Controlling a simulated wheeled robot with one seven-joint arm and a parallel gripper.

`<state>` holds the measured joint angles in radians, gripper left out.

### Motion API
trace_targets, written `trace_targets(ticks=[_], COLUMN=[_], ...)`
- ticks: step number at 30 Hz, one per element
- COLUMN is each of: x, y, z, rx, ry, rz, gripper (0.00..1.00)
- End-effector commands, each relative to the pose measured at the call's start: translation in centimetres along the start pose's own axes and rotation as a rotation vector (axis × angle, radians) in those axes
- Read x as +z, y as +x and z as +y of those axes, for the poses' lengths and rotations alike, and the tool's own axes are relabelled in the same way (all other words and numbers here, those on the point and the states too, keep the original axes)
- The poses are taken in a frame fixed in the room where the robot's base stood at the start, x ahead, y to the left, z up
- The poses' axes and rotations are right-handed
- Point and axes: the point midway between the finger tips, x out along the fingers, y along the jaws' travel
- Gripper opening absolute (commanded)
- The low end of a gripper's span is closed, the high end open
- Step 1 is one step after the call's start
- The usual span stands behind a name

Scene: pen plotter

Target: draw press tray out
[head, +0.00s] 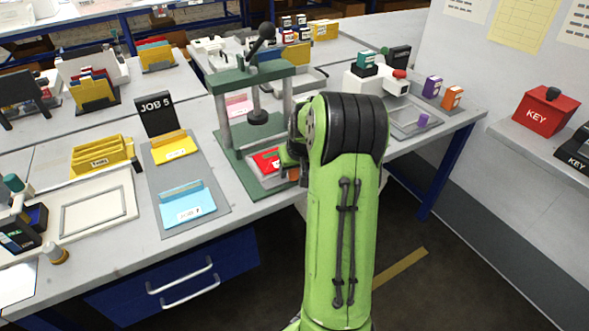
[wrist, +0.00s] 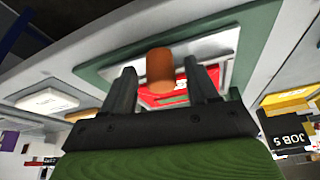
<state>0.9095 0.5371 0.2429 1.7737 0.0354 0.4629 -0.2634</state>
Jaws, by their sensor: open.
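The green press (head: 230,120) stands on the bench, with a dark round platen on its column. Its grey press tray (head: 252,172) lies at the press's base and carries a red item (head: 266,160). The tray also shows in the wrist view (wrist: 215,45), with the red item (wrist: 163,95) behind an orange-brown knob (wrist: 160,70) at the tray's front. My gripper (wrist: 160,78) is open, with one finger on each side of the knob and small gaps visible. In the head view my arm hides most of the gripper and the tray's near end.
A JOB 5 board (head: 188,183) with yellow and blue folders lies left of the press. A white device (head: 368,82) and a flat grey tray (head: 412,118) are to the right. The bench's front edge is close below the press, with open floor beyond.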

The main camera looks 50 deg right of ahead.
Motion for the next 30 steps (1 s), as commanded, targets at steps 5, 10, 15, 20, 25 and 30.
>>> trace_targets(ticks=[5,10,15,20,25,30], x=[-0.3,-0.2,-0.1,0.0,0.1,0.1], y=[-4.9,-9.9,-13.6,-15.1,-15.1,-15.1], z=[0.1,0.1,0.1,0.1,0.1,0.1], rx=[0.004,0.004,0.003,0.001,0.001,0.001], ry=[0.001,0.002,0.001,0.001,0.002,0.001], rz=[0.005,0.004,0.000,-0.002,-0.002,-0.002], gripper=[0.59,0.59,0.59,0.59,0.59,0.59])
